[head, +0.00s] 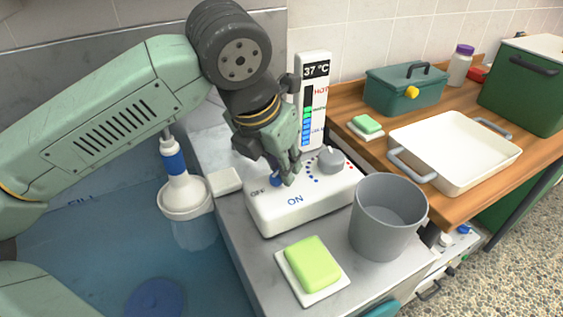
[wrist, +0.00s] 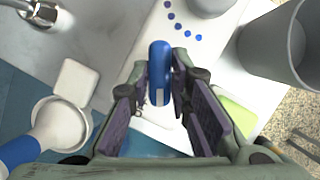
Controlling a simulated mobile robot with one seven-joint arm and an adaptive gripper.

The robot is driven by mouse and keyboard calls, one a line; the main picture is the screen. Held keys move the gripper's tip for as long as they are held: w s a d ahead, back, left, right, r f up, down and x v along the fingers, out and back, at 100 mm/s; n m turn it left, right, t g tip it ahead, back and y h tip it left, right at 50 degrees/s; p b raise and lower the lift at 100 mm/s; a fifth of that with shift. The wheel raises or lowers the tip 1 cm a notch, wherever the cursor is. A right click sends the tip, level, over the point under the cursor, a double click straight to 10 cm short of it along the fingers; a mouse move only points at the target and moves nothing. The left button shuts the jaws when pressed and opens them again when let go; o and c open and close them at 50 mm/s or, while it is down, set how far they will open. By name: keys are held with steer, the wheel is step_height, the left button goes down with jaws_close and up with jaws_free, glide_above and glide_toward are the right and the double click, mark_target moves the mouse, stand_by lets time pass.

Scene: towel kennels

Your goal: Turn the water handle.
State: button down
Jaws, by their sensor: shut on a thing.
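The blue water handle (wrist: 160,75) stands up from the white control box (head: 315,207), which is marked OFF and ON. In the head view only a bit of the handle's blue (head: 277,181) shows, near the OFF mark; my fingers hide the rest. My gripper (head: 289,172) points down over the left part of the box. In the wrist view my gripper (wrist: 160,83) has one finger on each side of the handle, and it is shut on it.
A grey dial (head: 330,160) with coloured dots and a 37 °C display panel (head: 314,95) are close by. A grey bucket (head: 388,215) and green soap on a dish (head: 313,262) stand beside the box. A water-filled basin (head: 100,260) is at left.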

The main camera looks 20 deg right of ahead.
steer(key=shift+f, duration=0.1)
steer(key=shift+m+g+b, duration=0.3)
steer(key=shift+m+b, duration=0.45)
steer(key=shift+m, duration=0.25)
steer(key=shift+w+m+g+h+b, duration=0.15)
steer(key=shift+m+g+h+b, duration=0.45)
steer(key=shift+m, duration=1.2)
steer(key=c, duration=1.5)
jaws_free()
steer(key=v, duration=1.2)
steer(key=shift+d, duration=0.1)
